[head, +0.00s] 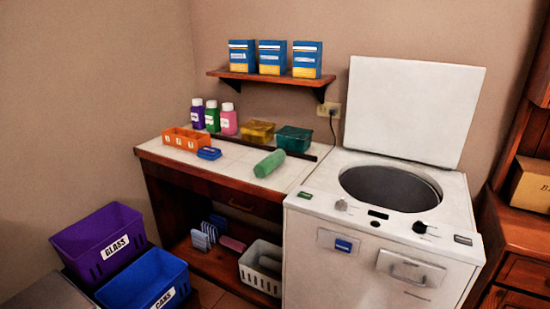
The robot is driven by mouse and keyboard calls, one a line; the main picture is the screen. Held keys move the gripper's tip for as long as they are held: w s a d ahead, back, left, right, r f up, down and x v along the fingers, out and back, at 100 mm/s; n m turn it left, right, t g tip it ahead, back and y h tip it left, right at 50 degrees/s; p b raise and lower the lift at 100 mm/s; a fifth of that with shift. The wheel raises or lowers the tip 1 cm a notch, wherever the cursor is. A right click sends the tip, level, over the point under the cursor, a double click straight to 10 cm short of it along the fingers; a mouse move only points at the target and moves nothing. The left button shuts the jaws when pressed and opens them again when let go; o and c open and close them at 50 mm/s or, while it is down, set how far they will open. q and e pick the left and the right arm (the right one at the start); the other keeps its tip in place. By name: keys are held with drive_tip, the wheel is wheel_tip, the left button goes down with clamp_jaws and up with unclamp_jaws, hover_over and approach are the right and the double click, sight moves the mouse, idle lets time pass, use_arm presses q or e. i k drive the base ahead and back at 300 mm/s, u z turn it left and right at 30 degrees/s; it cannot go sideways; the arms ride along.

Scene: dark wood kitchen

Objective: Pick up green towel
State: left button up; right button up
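A green towel (269,163), rolled up, lies on the white tiled counter (236,175) near its right end, left of the washing machine. It lies at a slant, its lower left end close to the counter's front edge. Nothing covers it. Neither of my grippers shows in the head view.
The top-loading washer (300,223) has its lid (413,108) up. An orange crate (187,139), blue item (209,153), several bottles (229,119), yellow box (258,131) and teal box (294,139) share the counter. Purple (98,243) and blue (145,281) bins stand lower left.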

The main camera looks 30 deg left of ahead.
sight(262, 170)
drive_tip(key=z, duration=0.45)
drive_tip(key=k, duration=0.55)
drive_tip(key=u, duration=0.3)
drive_tip(key=i, duration=1.65)
drive_tip(key=u, duration=1.2)
